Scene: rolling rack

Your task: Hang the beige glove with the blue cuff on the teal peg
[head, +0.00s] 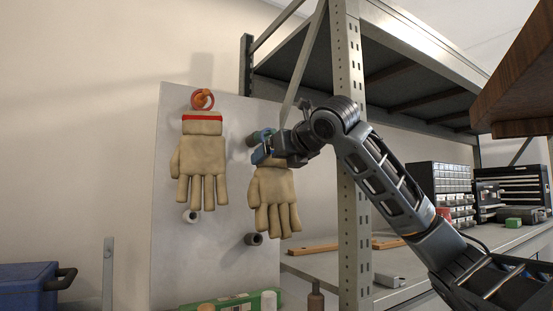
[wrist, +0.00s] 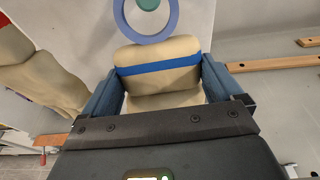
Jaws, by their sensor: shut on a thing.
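The beige glove (head: 274,200) with the blue cuff (wrist: 158,64) is held upright in front of the board, fingers hanging down. My gripper (wrist: 160,82) is shut on it just below the cuff band, one jaw on each side; in the head view my gripper (head: 272,154) covers the cuff. A blue ring (wrist: 122,20) stands above the cuff. The teal peg (wrist: 148,4) shows inside the ring's outline in the wrist view; I cannot tell whether the ring is around it or in front. In the head view the teal peg (head: 262,135) is partly hidden behind my gripper.
A metal rack post (head: 352,200) stands right of the board. A blue box (head: 28,288) is lower left.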

